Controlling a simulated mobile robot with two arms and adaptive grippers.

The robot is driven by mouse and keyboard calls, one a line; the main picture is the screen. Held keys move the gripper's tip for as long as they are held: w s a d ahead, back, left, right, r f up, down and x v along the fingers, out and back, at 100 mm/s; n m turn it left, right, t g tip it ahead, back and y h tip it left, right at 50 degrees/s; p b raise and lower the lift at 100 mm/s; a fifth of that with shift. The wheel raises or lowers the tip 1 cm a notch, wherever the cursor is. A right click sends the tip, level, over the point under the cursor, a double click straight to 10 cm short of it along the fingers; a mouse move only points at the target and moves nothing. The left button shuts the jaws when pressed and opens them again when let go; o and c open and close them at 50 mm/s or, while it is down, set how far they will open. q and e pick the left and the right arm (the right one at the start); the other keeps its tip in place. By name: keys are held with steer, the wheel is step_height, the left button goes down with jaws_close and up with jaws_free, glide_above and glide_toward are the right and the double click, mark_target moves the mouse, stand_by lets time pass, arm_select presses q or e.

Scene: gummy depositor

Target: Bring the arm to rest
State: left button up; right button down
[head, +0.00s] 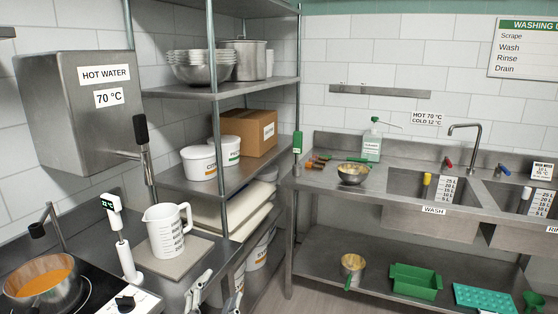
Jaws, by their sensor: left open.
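My left gripper (209,284) shows at the bottom edge of the head view, partly cut off. It is open, and I see nothing between its fingers. It is in front of the steel shelf rack (215,186), near the right end of the left counter (205,262). My right gripper is not in view.
The left counter holds a pan of orange liquid (40,280) on a hob, a white handheld device (124,250) and a measuring jug (166,230) on a grey plate. The sink bench (340,184) stands at the right.

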arm_select(q)
steer(key=s+a+f+n+g+y, duration=0.3)
steer(key=s+a+f+n+g, duration=0.3)
steer(key=f, duration=0.4)
steer(key=s+a+f+n+g, duration=0.1)
steer(key=s+f+g, duration=0.35)
steer(key=s, duration=0.75)
steer(key=s+f+n+g, duration=0.1)
steer(key=s+f+g, duration=0.4)
steer(key=s, duration=0.8)
steer(key=s+f+x, duration=0.1)
steer(key=s+x, duration=0.2)
steer(key=x, duration=1)
steer(key=s+x, duration=0.3)
steer(key=x, duration=1)
steer(key=s+a+f+g, duration=0.1)
steer(key=s+a+f, duration=0.1)
steer(key=s+f, duration=1.4)
steer(key=shift+s+a+f, duration=0.3)
steer(key=shift+s, duration=0.3)
steer(key=shift+g, duration=0.25)
